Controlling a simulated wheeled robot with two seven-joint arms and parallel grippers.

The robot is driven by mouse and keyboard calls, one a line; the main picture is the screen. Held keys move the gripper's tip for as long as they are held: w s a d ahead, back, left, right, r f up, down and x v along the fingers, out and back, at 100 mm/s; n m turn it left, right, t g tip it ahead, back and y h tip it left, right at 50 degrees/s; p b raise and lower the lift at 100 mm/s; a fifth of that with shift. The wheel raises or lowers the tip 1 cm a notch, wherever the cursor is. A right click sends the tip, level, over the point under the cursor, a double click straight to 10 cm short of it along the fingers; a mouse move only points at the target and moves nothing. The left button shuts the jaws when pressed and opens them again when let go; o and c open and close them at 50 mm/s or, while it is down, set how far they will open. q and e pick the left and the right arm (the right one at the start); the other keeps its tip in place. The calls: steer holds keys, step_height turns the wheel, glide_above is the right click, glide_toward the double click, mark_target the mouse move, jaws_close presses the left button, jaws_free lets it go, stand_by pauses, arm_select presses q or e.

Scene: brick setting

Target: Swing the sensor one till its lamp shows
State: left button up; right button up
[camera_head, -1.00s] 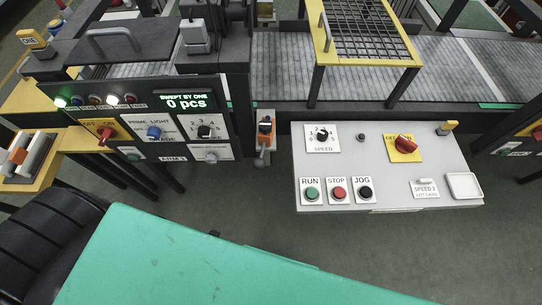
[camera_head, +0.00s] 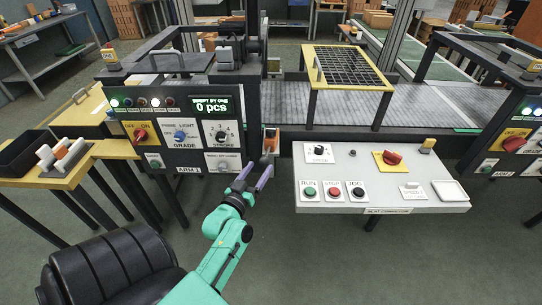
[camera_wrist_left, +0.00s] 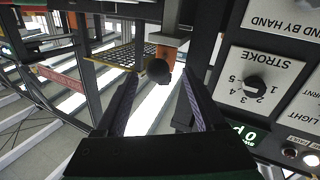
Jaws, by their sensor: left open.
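A small orange-and-grey unit (camera_head: 270,140), which looks like the sensor, hangs at the right edge of the arm 1 control panel (camera_head: 178,95). In the left wrist view its orange block (camera_wrist_left: 164,54) carries a dark ball knob (camera_wrist_left: 158,71) that sits between my fingers. The panel's display (camera_head: 210,104) reads "SWEPT BY ONE 0 pcs". A row of small lamps (camera_head: 142,102) is beside it, the leftmost glowing green; their labels are too small to read. My left gripper (camera_head: 254,180) is open, its fingertips just below the unit; contact cannot be told. My right gripper is out of view.
A grey console (camera_head: 430,198) with RUN, STOP and JOG buttons stands close to the right of my left gripper. A yellow-framed grid (camera_head: 350,66) stands over the conveyor behind. A shelf with a rack (camera_head: 62,155) is at left. Open floor lies below the console.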

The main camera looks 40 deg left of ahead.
mark_target(269, 147)
arm_select(q)
steer(key=x, duration=0.7)
steer(key=shift+d+r, duration=0.1)
steer(key=shift+r, duration=0.1)
steer(key=shift+w+f, duration=0.1)
steer(key=shift+w, duration=0.15)
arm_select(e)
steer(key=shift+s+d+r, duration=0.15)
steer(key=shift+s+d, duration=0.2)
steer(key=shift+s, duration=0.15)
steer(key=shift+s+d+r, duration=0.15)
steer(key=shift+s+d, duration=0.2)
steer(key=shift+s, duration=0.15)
arm_select(q)
steer(key=shift+c, duration=0.9)
jaws_close()
steer(key=shift+s, duration=0.1)
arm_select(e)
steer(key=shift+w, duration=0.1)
